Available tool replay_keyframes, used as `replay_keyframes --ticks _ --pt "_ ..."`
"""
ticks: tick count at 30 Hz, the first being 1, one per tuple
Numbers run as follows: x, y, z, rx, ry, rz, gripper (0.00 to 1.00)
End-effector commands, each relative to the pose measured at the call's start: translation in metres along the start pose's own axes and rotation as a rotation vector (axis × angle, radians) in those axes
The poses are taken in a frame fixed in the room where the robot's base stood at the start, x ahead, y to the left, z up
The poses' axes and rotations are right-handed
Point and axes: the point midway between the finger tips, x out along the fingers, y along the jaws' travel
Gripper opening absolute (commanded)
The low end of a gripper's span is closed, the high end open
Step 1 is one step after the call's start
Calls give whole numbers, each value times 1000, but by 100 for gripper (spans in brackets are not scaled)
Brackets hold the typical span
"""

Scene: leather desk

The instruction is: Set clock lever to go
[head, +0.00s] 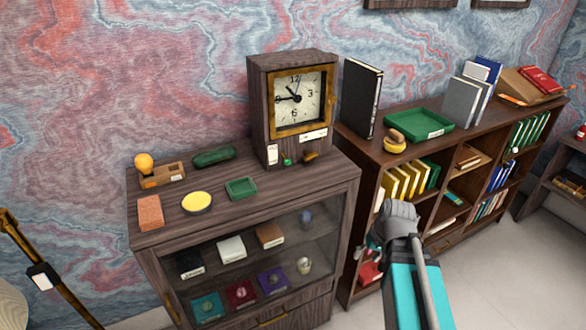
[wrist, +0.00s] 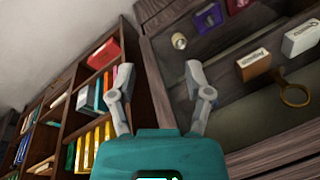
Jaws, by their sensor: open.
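The clock (head: 292,105) is a dark wooden box with a square gold-framed dial, standing upright on the glass-fronted cabinet. A small brown lever-like piece (head: 311,156) and a small green piece (head: 287,161) sit at its lower front. Pale labels are on its front, but their words are too small to read. My gripper (wrist: 160,75) is open and empty in the wrist view. In the head view my arm is at the lower right, in front of the bookcase, well below and to the right of the clock. The clock is not in the wrist view.
The bookcase (head: 365,150) stands close on the right, with a tall black binder (head: 361,98) beside the clock.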

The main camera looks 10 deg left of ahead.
Motion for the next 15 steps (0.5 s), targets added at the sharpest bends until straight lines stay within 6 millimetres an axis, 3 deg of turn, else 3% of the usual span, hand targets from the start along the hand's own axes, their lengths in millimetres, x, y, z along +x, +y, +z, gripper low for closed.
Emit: replay_keyframes --ticks 6,15 --pt "-3 30 21 59 -50 171 65" --pt "-5 38 26 79 -64 225 65"
